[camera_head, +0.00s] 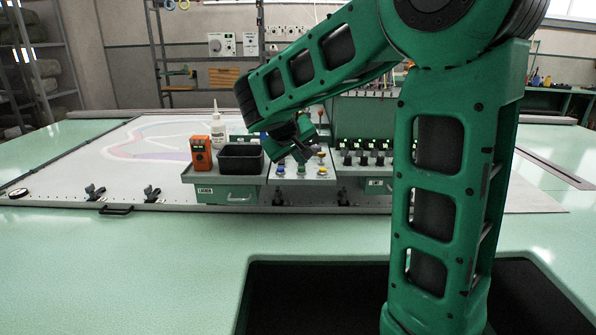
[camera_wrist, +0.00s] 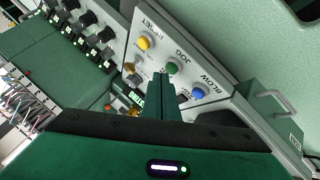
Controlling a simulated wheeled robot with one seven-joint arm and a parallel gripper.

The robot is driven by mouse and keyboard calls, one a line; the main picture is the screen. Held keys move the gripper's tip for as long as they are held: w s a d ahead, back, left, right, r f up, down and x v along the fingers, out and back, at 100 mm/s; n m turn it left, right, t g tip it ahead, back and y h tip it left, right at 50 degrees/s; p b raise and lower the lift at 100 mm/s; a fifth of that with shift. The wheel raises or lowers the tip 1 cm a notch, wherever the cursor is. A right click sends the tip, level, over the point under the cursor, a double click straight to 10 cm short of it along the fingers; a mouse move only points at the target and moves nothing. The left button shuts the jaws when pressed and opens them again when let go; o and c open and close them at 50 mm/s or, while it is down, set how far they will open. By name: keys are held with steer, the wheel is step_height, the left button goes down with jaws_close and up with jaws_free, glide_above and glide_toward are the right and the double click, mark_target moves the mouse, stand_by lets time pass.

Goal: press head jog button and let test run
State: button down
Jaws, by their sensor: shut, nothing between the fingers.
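The control panel (camera_head: 318,174) on the bench carries a blue, a green and a yellow button. In the wrist view the green button (camera_wrist: 172,68) sits by the label JOG, between the yellow button (camera_wrist: 145,42) labelled RESET and the blue button (camera_wrist: 197,92) labelled BLOW. My gripper (camera_wrist: 163,76) is shut and empty. Its fingertips appear right beside the green button in that view, and I cannot tell whether they touch it. In the head view my gripper (camera_head: 309,139) hangs over the back of the panel. A small display behind the fingers is partly hidden.
A black bin (camera_head: 241,158), an orange meter (camera_head: 201,154) and a white bottle (camera_head: 218,130) stand left of the panel. Several black knobs (camera_head: 362,159) are to its right. Clamps and a handle (camera_head: 116,209) line the frame's front edge. The green table in front is clear.

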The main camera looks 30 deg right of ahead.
steer(key=shift+r, duration=0.35)
step_height(320, 180, up, 5)
stand_by(0.7)
stand_by(0.7)
